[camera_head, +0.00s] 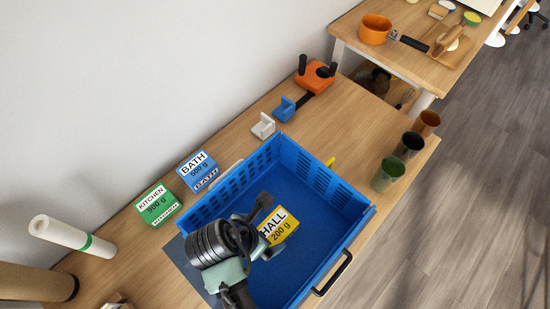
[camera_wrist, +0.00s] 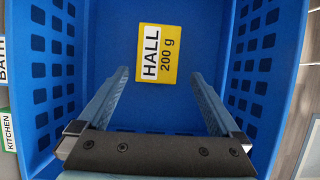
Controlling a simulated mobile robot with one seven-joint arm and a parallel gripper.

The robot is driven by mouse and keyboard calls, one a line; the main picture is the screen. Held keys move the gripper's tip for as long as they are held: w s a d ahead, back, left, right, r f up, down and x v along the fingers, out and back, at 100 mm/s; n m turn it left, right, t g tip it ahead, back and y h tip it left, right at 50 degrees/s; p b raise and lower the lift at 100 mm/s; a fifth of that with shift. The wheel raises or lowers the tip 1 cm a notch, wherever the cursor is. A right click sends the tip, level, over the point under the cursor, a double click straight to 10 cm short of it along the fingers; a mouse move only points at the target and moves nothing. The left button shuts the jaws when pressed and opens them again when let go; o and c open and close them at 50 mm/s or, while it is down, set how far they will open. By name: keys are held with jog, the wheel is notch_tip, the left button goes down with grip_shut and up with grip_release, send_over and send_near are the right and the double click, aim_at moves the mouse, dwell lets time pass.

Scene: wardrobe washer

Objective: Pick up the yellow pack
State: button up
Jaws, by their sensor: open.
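In the wrist view the yellow pack (camera_wrist: 158,54) lies on the crate floor, ahead of and between my fingers. My gripper (camera_wrist: 160,78) is open and empty, with its two fingers spread on either side below the pack. In the head view my gripper (camera_head: 272,228) is over the crate at the pack, and it hides part of the pack's left side. I cannot tell the exact height of the fingers above the pack.
Several cups, including a green one (camera_head: 387,174), stand at right. The crate's walls (camera_wrist: 270,70) surround my gripper. A black handle (camera_head: 333,273) is on its near side.

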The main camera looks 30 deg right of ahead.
aim_at(274, 230)
jog(key=x, duration=1)
jog(key=shift+w+f, duration=0.2)
jog(key=shift+f, duration=0.1)
